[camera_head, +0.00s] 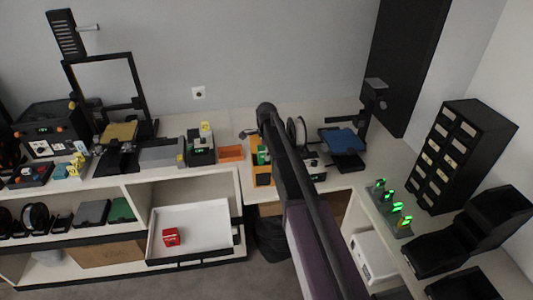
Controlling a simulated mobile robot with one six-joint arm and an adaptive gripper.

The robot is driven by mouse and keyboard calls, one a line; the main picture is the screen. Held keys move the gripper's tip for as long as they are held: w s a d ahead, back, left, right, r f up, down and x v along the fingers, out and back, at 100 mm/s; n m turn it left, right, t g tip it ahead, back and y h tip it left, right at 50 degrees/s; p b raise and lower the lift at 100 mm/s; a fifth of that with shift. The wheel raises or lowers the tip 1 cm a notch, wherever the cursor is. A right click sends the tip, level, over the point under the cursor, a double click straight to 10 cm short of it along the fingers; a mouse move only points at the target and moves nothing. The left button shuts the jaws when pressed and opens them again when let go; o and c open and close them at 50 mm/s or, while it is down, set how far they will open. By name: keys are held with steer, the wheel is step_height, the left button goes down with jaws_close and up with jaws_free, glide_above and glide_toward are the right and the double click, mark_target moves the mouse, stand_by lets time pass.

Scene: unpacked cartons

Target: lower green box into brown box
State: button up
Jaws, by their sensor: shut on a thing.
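A small green box (262,155) with a white part shows at the left edge of my arm, near the counter's middle. An orange-brown box (262,181) stands right below it in the picture, partly covered by my arm. The green box appears over this box's opening; I cannot tell how far inside it is. My gripper is at the far end of my arm, beside the green box and shut on it; its fingers are mostly hidden by the arm.
An orange tray (231,153) lies just left on the counter. A printer with a blue plate (342,140) and a white spool (296,131) stand to the right. A white drawer (190,232) holding a red box (171,237) is pulled out below.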

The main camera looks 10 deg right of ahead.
steer(key=shift+f+b, duration=0.85)
steer(key=shift+f, duration=0.05)
steer(key=o, duration=1.1)
steer(key=shift+r, duration=0.2)
steer(key=shift+r+p, duration=5.4)
steer(key=shift+p, duration=0.2)
steer(key=shift+s+f, duration=0.1)
steer(key=s+f+n+b, duration=0.3)
steer(key=s+n, duration=0.3)
steer(key=s, duration=0.3)
steer(key=s+f+n+b, duration=0.3)
steer(key=s+n, duration=0.3)
steer(key=s, duration=0.4)
steer(key=s+f+n+b, duration=0.4)
steer(key=s+n, duration=0.2)
steer(key=s, duration=0.4)
steer(key=shift+f, duration=0.1)
